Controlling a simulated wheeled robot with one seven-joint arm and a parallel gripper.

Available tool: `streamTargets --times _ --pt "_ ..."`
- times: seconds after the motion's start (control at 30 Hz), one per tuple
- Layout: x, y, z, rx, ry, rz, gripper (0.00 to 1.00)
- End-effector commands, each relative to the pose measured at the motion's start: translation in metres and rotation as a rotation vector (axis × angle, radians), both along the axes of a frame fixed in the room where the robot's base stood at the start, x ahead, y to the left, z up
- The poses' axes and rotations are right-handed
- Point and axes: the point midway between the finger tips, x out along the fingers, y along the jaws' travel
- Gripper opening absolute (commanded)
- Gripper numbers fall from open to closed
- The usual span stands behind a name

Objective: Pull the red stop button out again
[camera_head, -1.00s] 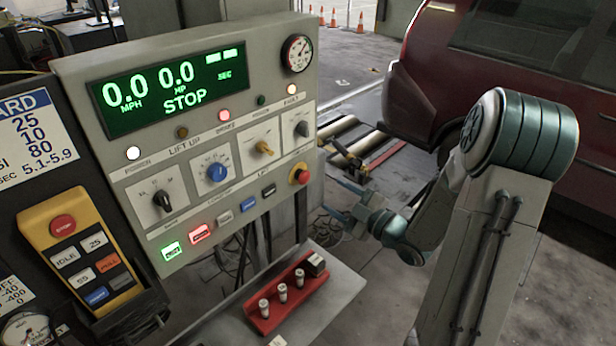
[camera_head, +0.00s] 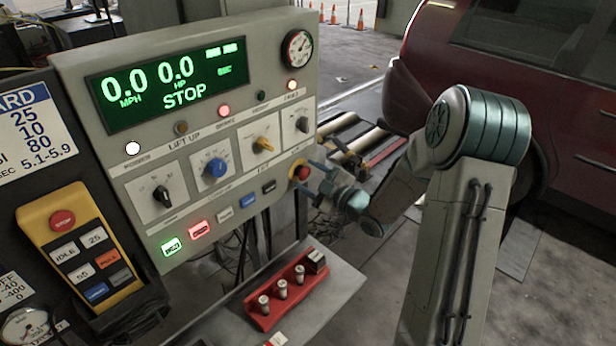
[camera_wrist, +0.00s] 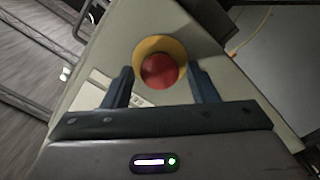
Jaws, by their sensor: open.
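The red stop button (camera_head: 302,173) sits in a yellow ring at the lower right corner of the grey control panel (camera_head: 225,260). In the wrist view the red button (camera_wrist: 160,71) and its yellow ring (camera_wrist: 178,44) lie ahead of my gripper. My gripper (camera_head: 314,172) is right at the button in the head view, its jaws pointing left toward the panel. In the wrist view my gripper (camera_wrist: 163,82) is open, with one finger on each side of the button. I cannot tell whether the fingers touch it. The panel's screen (camera_head: 165,88) reads STOP.
Selector knobs, including a blue one (camera_head: 215,168) and a yellow one (camera_head: 263,144), are left of the button. Below is a shelf with a red tray (camera_head: 298,297) of small cylinders. A yellow pendant (camera_head: 75,245) hangs left. A red car (camera_head: 560,130) stands behind my arm.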

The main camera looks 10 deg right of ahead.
Motion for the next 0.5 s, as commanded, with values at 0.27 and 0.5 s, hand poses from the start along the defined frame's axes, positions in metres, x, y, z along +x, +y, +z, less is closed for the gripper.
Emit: streamTargets --times 0.27,0.5 --pt "-0.0002 -0.0001 0.0003 0.0 0.0 0.0 0.22" --pt "-0.0004 -0.0004 0.0002 0.0 0.0 0.0 0.06"
